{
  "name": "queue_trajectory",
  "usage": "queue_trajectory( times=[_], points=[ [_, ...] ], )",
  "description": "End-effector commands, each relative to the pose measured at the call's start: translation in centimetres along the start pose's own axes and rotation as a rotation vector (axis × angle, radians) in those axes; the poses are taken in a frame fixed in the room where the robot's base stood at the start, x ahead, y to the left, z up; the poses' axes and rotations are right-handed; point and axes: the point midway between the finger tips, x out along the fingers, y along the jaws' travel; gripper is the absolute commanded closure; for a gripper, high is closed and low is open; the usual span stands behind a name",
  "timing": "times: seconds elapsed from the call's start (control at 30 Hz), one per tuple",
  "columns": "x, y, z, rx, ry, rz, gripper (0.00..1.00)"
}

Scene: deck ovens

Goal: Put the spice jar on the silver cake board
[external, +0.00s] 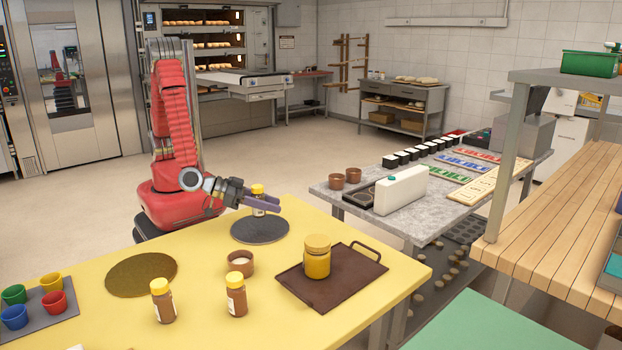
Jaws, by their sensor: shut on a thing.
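A spice jar (258,211) with a yellow lid and a pale label is upright between the fingers of my gripper (266,203). My gripper is shut on it, and the fingers hide part of its middle. The silver cake board (262,234), a dark grey round disc, lies on the yellow table. The jar shows at the far edge of this board; I cannot tell whether its base touches the board or is just above it.
On the yellow table (215,260) are a gold round board (141,275), two more brown jars (164,306) (237,300), a small bowl (240,264), a brown tray (300,291) with a large yellow jar (317,260), and coloured cups (52,301) at the left.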

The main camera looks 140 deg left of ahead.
Motion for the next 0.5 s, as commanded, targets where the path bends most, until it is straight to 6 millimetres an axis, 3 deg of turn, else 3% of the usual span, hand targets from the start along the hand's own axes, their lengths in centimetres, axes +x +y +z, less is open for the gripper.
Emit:
queue_trajectory(
  times=[0.17, 0.5],
  points=[
    [0.2, 0.0, 0.4, 0.001, 0.000, 0.000, 0.92],
    [1.5, 0.0, 3.5, 0.002, 0.000, 0.000, 0.92]
  ],
)
